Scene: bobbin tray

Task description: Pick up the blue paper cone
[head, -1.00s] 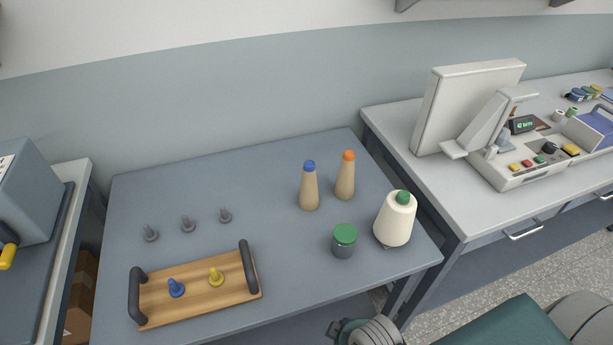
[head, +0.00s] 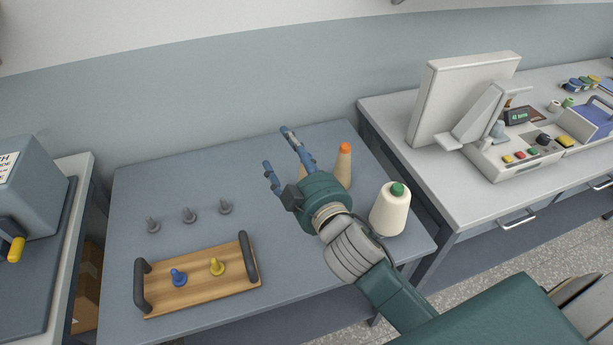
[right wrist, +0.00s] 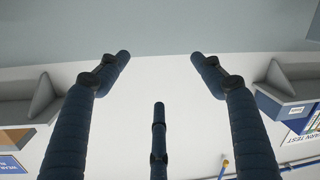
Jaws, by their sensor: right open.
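The blue paper cone, a tan cone with a blue tip, is almost wholly hidden behind my right gripper in the head view; only a tan sliver (head: 302,171) shows between the fingers and the palm. My right gripper (head: 276,148) is open and empty, its blue fingers spread and pointing up and left, above the table in front of the cone. I cannot tell whether it touches the cone. In the right wrist view the spread fingers (right wrist: 165,75) have nothing between them, only the wall behind. My left gripper is not in view.
An orange-tipped cone (head: 343,168) stands close right of my gripper. A cream thread cone (head: 389,210) stands near the table's right edge. A wooden tray (head: 205,291) holds blue and yellow pegs. The table's back left is clear.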

